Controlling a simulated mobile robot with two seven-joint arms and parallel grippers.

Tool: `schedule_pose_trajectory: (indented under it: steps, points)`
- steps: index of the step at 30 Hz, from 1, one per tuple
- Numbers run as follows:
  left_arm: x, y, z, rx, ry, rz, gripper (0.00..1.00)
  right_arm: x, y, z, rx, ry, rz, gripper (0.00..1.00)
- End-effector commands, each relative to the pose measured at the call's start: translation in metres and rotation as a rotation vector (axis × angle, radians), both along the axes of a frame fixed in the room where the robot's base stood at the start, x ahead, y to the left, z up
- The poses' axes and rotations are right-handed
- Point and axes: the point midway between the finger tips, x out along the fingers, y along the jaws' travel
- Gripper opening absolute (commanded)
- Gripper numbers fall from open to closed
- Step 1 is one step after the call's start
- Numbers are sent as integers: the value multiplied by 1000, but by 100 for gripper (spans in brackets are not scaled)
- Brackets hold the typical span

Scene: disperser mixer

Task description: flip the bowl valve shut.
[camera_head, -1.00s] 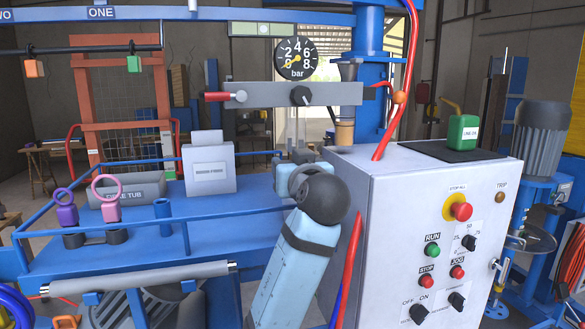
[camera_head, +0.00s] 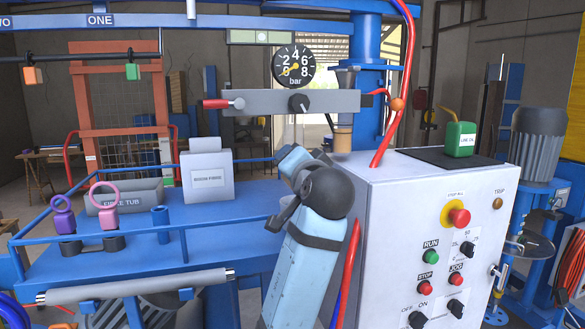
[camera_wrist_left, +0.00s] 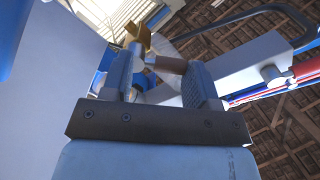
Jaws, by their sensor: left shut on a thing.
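My left gripper (camera_head: 288,160) is at the end of the light-blue arm, just below the grey gauge bar (camera_head: 262,102). In the left wrist view its two grey fingers (camera_wrist_left: 150,70) point away from me and close in around a short stem. A brass piece (camera_wrist_left: 140,32) shows at their tips; I take it for the bowl valve. The exact contact is partly hidden by the fingers. In the head view, my gripper hides the valve. My right gripper is in neither view.
A white control cabinet (camera_head: 385,230) stands close right of my arm. A blue deck (camera_head: 215,235) with a rail lies to the left.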

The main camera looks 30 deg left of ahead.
Motion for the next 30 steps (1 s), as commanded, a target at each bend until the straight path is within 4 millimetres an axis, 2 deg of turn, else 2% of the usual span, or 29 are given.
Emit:
schedule_pose_trajectory:
  steps: [18, 30]
  points:
    - [9, -9, 7, 353, 410, 0, 30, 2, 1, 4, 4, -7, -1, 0]
    - [13, -11, 8, 463, 538, -1, 30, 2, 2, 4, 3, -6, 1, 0]
